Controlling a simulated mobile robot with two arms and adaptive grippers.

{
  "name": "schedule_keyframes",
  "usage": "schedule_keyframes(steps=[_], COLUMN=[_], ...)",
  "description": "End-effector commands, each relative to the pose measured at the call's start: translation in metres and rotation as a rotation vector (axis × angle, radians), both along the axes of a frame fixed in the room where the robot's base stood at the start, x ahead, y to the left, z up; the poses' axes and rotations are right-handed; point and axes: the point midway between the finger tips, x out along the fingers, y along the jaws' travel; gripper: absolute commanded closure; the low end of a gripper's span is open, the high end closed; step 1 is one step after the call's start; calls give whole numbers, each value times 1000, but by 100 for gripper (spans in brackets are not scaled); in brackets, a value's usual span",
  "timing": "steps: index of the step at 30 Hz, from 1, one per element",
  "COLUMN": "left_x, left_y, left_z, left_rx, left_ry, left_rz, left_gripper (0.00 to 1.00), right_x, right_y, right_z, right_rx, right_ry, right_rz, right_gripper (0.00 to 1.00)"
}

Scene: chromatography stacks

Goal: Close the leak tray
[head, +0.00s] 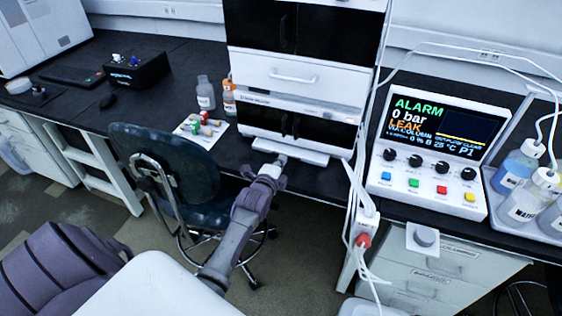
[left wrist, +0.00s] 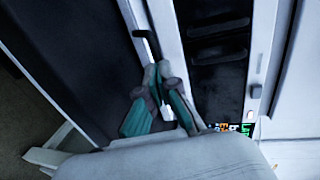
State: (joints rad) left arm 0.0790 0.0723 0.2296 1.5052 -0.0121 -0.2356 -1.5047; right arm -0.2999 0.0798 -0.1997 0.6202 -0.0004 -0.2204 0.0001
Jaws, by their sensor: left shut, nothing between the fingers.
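The leak tray (head: 305,153) is a white slab at the foot of the chromatography stack (head: 290,77). It sticks out in front of the stack, above the dark bench. My left gripper (head: 280,161) is shut and empty at the tray's front edge, left of its middle. In the left wrist view, the fingertips (left wrist: 160,72) are closed together beside a pale strip (left wrist: 163,22) that looks like the tray. I cannot tell whether they touch it. My right gripper is not in view.
The control panel (head: 428,150) shows ALARM and LEAK to the right. A cable bundle hangs between it and the stack. A dark chair (head: 165,170) stands close to my left arm.

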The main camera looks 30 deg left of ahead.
Motion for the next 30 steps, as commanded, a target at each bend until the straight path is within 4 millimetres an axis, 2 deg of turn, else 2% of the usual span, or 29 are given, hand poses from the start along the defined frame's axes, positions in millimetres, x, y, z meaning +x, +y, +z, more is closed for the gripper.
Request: schedule_keyframes(steps=[8, 15, 18, 30], left_x=[1, 37, 45, 47], left_y=[0, 8, 11, 13], left_z=[0, -3, -2, 3], left_rx=[0, 2, 2, 2], left_ry=[0, -1, 0, -5], left_rz=[0, -2, 0, 2], left_gripper=[100, 100, 100, 100], right_x=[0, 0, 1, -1], right_y=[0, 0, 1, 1], right_z=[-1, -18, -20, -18], right_rx=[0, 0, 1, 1], right_ry=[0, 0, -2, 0], right_rz=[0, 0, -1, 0], right_gripper=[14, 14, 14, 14])
